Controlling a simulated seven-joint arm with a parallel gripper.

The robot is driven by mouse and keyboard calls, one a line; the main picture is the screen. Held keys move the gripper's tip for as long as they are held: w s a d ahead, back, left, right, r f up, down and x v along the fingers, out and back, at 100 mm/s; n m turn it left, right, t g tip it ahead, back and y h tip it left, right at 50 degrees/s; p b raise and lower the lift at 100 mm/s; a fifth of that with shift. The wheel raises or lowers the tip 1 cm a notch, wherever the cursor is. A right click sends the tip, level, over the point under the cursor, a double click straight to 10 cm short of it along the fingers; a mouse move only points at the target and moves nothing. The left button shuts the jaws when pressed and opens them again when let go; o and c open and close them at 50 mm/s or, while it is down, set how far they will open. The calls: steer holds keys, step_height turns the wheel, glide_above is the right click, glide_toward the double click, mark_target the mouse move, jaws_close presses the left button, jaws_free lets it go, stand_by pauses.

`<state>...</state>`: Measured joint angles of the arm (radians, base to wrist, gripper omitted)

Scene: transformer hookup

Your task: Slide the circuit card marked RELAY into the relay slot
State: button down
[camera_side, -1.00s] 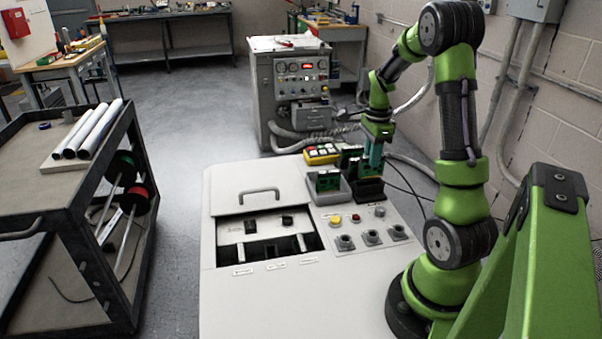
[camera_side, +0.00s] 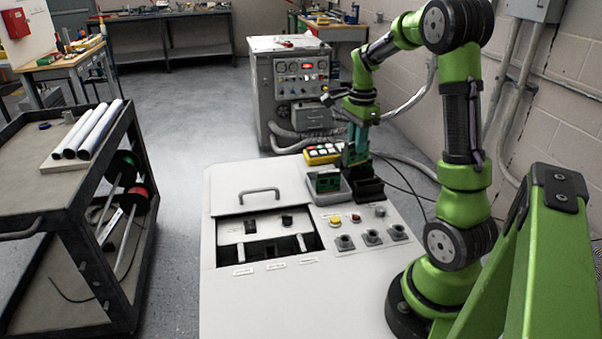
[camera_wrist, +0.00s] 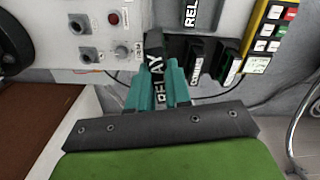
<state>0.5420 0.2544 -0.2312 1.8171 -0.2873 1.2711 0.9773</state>
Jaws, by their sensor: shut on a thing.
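My gripper (camera_side: 355,160) points down over the far right of the cabinet top, beside the black card rack (camera_side: 369,190). In the wrist view, its teal fingers (camera_wrist: 158,92) are shut on a dark card with white RELAY lettering (camera_wrist: 155,82). In the side view the held card is mostly hidden by the fingers. The open recess (camera_side: 270,248) in the cabinet top shows dark slots with small white labels along its front edge, too small to read. A second label beginning REL (camera_wrist: 190,12) shows at the wrist view's top edge; I cannot tell what bears it.
A grey tray with a green card (camera_side: 327,182) stands left of the rack. More dark cards (camera_wrist: 228,64) stand right of the held one in the wrist view. A yellow button box (camera_side: 322,154) lies behind; knobs (camera_side: 371,237) stand in front.

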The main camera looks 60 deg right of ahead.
steer(key=w+a+n, duration=0.4)
steer(key=a+n, duration=0.4)
steer(key=a, duration=0.5)
steer(key=w+a+n, duration=0.5)
steer(key=a+n, duration=0.3)
steer(key=a, duration=0.6)
step_height(320, 180, down, 9)
steer(key=shift+d+m, duration=0.25)
steer(key=shift+m, duration=0.05)
steer(key=shift+s+r, duration=0.1)
steer(key=shift+f, duration=3)
steer(key=shift+f, duration=2.25)
